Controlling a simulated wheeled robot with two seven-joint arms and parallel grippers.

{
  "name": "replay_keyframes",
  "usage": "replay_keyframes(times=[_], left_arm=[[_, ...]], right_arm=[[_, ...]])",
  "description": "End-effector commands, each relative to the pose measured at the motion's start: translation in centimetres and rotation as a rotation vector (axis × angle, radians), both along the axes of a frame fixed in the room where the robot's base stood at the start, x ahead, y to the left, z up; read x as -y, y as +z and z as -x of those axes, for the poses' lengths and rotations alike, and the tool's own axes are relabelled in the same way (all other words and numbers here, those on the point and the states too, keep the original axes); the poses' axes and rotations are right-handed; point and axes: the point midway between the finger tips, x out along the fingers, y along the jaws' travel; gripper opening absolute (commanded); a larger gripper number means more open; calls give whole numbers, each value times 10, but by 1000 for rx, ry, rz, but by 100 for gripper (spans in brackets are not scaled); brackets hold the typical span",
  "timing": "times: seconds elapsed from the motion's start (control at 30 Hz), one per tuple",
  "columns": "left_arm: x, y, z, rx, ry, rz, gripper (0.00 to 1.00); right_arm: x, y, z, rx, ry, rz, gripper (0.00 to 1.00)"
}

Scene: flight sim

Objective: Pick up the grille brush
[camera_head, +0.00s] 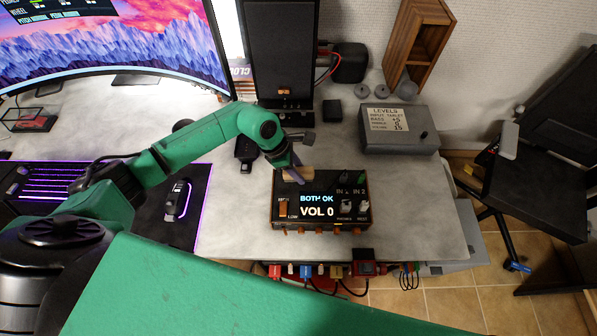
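A small tan, wooden-looking piece (305,174), which looks like the grille brush, lies at the back edge of the amplifier box with the "VOL 0" display. My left gripper (292,173) points down right at it and covers part of it. The fingers are small and dark here, so I cannot tell whether they are open or closed, or whether they touch the piece. My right gripper is not in view.
The amplifier box (345,222) stands just below the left gripper. A black speaker (283,50) rises behind it. A grey "LEVELS" box (400,143) is to the right, a mouse (177,198) to the left. The white desk (240,225) is clear between mouse and amplifier.

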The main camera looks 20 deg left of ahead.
Motion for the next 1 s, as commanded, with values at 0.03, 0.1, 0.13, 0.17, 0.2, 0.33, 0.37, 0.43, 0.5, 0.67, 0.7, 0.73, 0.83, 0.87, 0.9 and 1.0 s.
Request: replay_keyframes(times=[0.03, 0.1, 0.13, 0.17, 0.2, 0.33, 0.37, 0.43, 0.5, 0.67, 0.7, 0.73, 0.83, 0.87, 0.9, 1.0], left_arm=[[0, 0, 0, 0, 0, 0, 10], [0, 0, 0, 0, 0, 0, 0], [0, 0, 0, 0, 0, 0, 0], [0, 0, 0, 0, 0, 0, 0], [0, 1, 0, 0, 0, 0, 0], [0, 1, 0, 1, 0, 0, 0], [0, 2, 0, 1, 0, 1, 0], [0, 5, -1, 3, -1, 0, 0], [-1, 12, -1, 3, 0, 0, 0], [0, 49, -2, 9, -1, 0, 0], [-1, 62, -2, 11, -2, 0, 0], [0, 74, -2, 12, -1, 1, 0], [0, 112, -2, 11, -1, 1, 0], [0, 123, -2, 12, -2, 1, 0], [0, 137, -2, 10, -1, 1, 0], [0, 167, -1, 8, 0, 1, 0]], right_arm=[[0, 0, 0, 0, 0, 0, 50], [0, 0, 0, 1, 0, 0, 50], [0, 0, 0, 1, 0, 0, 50], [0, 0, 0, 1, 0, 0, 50], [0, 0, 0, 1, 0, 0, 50], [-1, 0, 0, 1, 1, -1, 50], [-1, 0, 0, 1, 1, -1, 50], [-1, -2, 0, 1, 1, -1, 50], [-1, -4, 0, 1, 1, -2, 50], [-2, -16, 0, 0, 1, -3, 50], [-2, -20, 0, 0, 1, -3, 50], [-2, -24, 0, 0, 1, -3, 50], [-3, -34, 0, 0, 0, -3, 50], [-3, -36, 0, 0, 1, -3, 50], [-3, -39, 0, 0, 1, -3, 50], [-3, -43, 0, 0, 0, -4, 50]])
